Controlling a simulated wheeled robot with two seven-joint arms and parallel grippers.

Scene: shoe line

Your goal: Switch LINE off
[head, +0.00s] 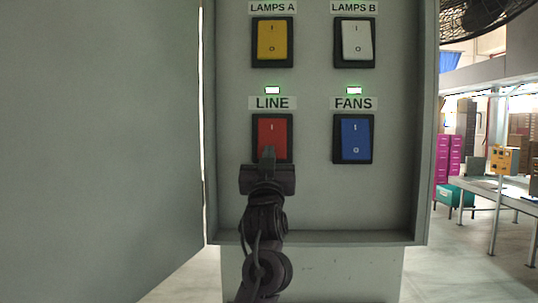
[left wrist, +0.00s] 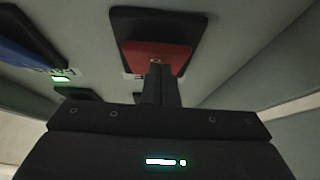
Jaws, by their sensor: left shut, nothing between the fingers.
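The LINE switch (head: 272,132) is a red rocker in a black frame at the lower left of the panel. A small lamp (head: 272,90) above its label is lit. My left gripper (head: 268,152) is shut and empty, with its fingertips in front of the rocker's lower half, hiding the lower mark. In the left wrist view the fingertips (left wrist: 158,68) are at the red rocker (left wrist: 168,54); I cannot tell whether they touch it. My right gripper is not in view.
A yellow LAMPS A switch (head: 272,40), a white LAMPS B switch (head: 357,40) and a blue FANS switch (head: 355,138) share the panel. The FANS lamp (head: 354,91) is lit. The open cabinet door (head: 100,130) fills the left side. A table (head: 500,189) stands far right.

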